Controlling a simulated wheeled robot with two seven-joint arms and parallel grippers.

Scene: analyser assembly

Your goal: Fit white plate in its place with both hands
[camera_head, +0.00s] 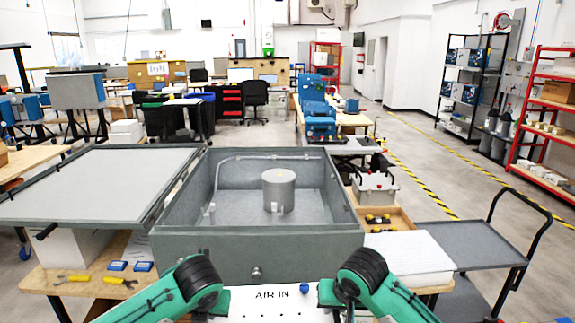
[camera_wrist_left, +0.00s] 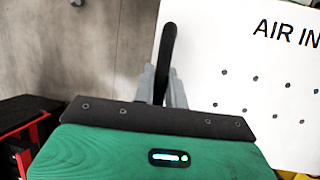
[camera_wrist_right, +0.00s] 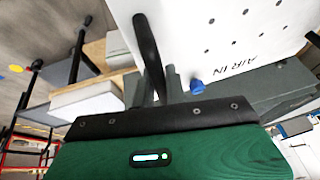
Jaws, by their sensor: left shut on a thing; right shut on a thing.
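The white plate (camera_head: 262,304) with "AIR IN" lettering and several small holes is at the bottom of the head view, in front of the open grey case (camera_head: 260,243). It also shows in the left wrist view (camera_wrist_left: 235,70) and the right wrist view (camera_wrist_right: 200,40). A blue knob (camera_wrist_right: 197,86) is near its edge. My left gripper (camera_wrist_left: 163,85) is shut on a black handle (camera_wrist_left: 168,45) at one side of the plate. My right gripper (camera_wrist_right: 157,88) is shut on the black handle (camera_wrist_right: 148,45) at the other side. The plate's lower part is cut off in the head view.
The case holds a grey cylinder (camera_head: 279,190) and a bent pipe. Its lid (camera_head: 100,184) lies open to the left. A white block (camera_head: 410,252) and a dark cart (camera_head: 470,245) stand at right.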

